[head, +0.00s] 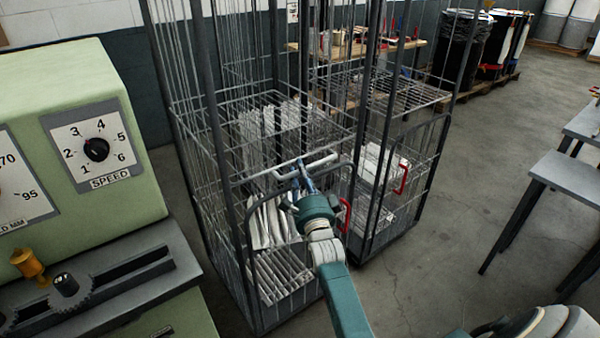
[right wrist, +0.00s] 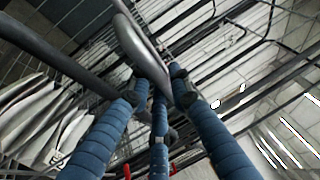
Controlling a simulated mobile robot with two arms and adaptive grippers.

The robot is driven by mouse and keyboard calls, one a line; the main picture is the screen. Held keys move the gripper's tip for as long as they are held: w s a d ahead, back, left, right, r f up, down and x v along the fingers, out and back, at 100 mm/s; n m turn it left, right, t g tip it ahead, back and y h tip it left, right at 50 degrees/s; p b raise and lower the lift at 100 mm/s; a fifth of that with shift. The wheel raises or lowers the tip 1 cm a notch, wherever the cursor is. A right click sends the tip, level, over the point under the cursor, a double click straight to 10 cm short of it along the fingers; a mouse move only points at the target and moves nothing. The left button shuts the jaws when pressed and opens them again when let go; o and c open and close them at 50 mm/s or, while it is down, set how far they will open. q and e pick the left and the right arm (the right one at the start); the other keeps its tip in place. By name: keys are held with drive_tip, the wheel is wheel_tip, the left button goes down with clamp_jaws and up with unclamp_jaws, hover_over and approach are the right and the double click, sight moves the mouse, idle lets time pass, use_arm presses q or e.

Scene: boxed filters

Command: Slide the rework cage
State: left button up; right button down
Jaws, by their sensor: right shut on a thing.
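Two tall grey wire cages stand side by side in the head view. The near cage (head: 222,168) holds several pale, flat filter-like pieces (head: 262,222); the second cage (head: 437,160) is just to its right. I cannot read which one is the rework cage. My right gripper (head: 305,184) is at the front of the near cage, shut on its pale grey bar handle (head: 322,158). In the right wrist view the blue fingers (right wrist: 160,95) close around the handle bar (right wrist: 138,40). My left gripper is not in view.
A green machine (head: 90,130) with a speed dial stands close on the left. Grey tables (head: 568,178) are at the right. A wooden bench (head: 415,45) and black bins (head: 465,45) are behind. Open floor (head: 470,225) lies between the cages and tables.

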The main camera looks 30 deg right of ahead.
drive_tip(key=s+d+p, duration=0.1)
drive_tip(key=s+p, duration=0.6)
drive_tip(key=s, duration=1.5)
drive_tip(key=shift+d+p, duration=0.3)
drive_tip(key=shift+d, duration=0.05)
drive_tip(key=c, duration=1.6)
unclamp_jaws()
drive_tip(key=shift+o, duration=0.2)
drive_tip(key=v, duration=1.2)
